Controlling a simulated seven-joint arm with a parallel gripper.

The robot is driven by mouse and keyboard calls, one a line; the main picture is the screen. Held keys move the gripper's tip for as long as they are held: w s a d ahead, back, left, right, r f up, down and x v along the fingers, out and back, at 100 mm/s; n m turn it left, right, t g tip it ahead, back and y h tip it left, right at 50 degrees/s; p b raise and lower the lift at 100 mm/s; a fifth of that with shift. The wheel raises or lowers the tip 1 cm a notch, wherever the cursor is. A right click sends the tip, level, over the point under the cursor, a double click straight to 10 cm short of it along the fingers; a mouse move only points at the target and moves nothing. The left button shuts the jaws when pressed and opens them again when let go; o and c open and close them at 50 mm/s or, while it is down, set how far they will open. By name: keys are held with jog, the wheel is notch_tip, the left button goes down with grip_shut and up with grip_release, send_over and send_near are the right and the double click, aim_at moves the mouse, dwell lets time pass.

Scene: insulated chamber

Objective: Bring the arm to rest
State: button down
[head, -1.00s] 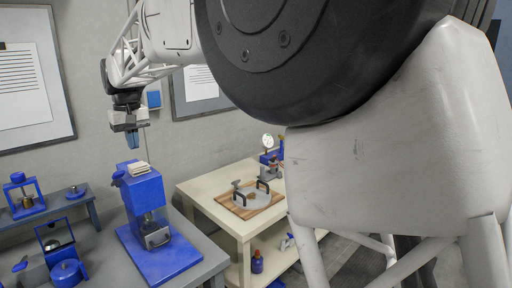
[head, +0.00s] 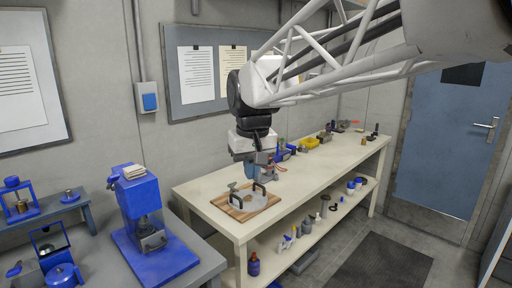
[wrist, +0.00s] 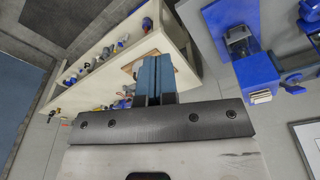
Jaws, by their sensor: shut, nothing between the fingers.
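My gripper (head: 247,168) hangs pointing down from my arm, in front of the back wall, in the head view. It appears over or before the cream bench (head: 210,182); its exact height above the bench is hard to tell. In the wrist view its two blue fingers (wrist: 155,78) are together with nothing between them. The fingers cover part of the bench in that view.
A blue machine (head: 143,210) stands on the grey table at left. A wooden board (head: 232,214) with a grey handled plate (head: 247,199) lies on the bench's near end. Several small items line the bench's far part. A blue door (head: 447,150) is at right.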

jog(key=s+d+f+m, duration=0.1)
jog(key=s+d+f, duration=0.3)
jog(key=s+d, duration=0.2)
jog(key=s+d+f+m, duration=0.2)
jog(key=s+d+f, duration=0.3)
jog(key=s, duration=0.5)
jog(key=s+d+f+m+t, duration=0.1)
jog(key=s+d+f, duration=0.4)
jog(key=s+d, duration=0.3)
jog(key=shift+d+h, duration=0.3)
dwell(0.4)
